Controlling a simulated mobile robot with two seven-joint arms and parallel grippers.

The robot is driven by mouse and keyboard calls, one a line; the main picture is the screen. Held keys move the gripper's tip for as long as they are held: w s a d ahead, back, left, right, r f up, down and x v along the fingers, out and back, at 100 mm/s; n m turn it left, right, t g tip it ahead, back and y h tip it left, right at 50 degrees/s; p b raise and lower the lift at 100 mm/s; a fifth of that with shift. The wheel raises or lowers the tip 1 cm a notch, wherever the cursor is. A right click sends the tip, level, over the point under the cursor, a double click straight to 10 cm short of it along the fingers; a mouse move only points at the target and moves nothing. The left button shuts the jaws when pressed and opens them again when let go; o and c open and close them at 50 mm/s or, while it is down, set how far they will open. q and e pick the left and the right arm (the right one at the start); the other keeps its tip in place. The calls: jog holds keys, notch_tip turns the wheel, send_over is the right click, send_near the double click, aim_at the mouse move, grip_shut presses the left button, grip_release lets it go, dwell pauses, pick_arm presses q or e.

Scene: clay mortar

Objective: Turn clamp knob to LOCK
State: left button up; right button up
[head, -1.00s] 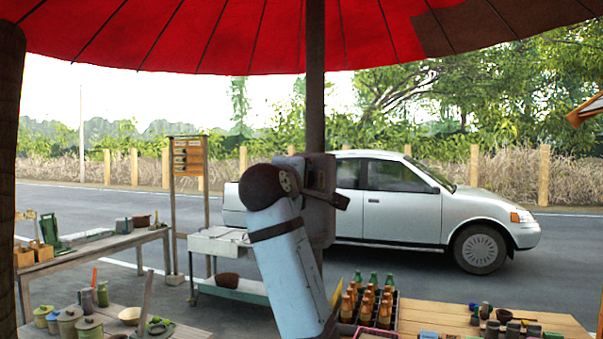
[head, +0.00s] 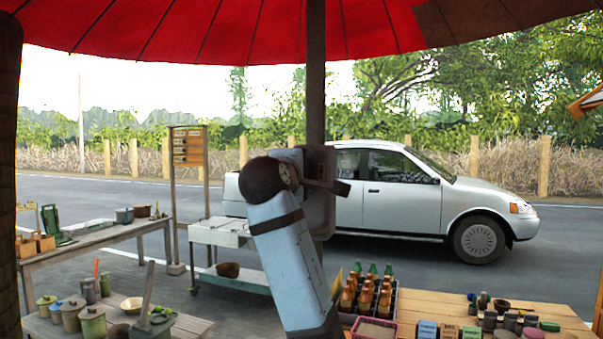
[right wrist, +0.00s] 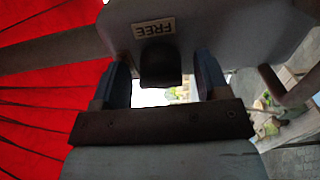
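The clamp is a grey housing (head: 322,215) on the umbrella pole (head: 315,90) in the head view. Its grey body (right wrist: 215,25) fills the top of the right wrist view, with an upside-down FREE label (right wrist: 154,28). A dark block-like knob (right wrist: 160,66) sticks out below the label. My right gripper (right wrist: 162,75) is open, one finger on each side of the knob, with gaps showing. No LOCK label is visible. In the head view my arm hides part of the clamp, and the right fingers are not clear. My left gripper is not in view.
A dark bar (head: 328,186) juts right from the clamp in the head view. A bottle crate (head: 370,298) stands on the wooden table (head: 450,305) below right. Pots and a mortar stand on a low table (head: 190,326) at left. Red canopy (head: 200,30) hangs overhead.

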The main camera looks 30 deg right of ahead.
jog(key=b+v, duration=0.4)
jog(key=v, duration=0.9)
jog(key=shift+s+a, duration=0.25)
jog(key=shift+a, duration=0.05)
